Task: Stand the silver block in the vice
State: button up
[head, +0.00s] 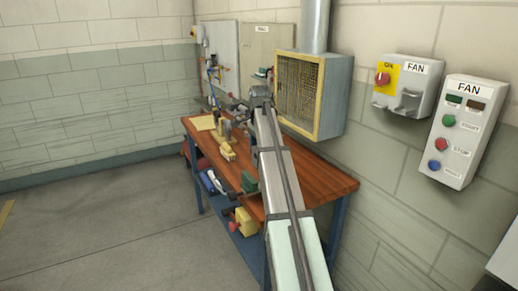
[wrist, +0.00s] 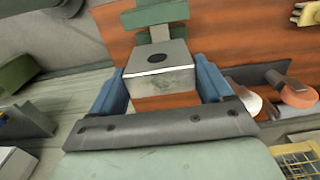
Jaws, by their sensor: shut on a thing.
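My gripper (wrist: 160,82) shows in the wrist view with blue fingers, shut on the silver block. The silver block (wrist: 158,76) sits between the fingers, with a flat pale face and a dark round spot on top. A green thing (wrist: 155,15) with a paler middle lies just beyond the block over the wood and may be the vice; I cannot tell whether the block touches it. In the head view my arm reaches over the bench and I cannot make out the block there. A green thing (head: 249,183) stands at the bench's near edge.
The wooden workbench (head: 325,181) stands along the wall, with several small items on its far part. A yellow-framed mesh box (head: 312,95) hangs above it, close to my arm. A lower shelf (head: 247,246) holds tools. Bare wood shows at the bench's right end.

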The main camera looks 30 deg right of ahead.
jog(key=shift+f, duration=0.2)
jog(key=shift+f, duration=3.85)
jog(key=shift+f, duration=0.1)
jog(key=o, duration=1.1)
jog(key=shift+r, duration=3.5)
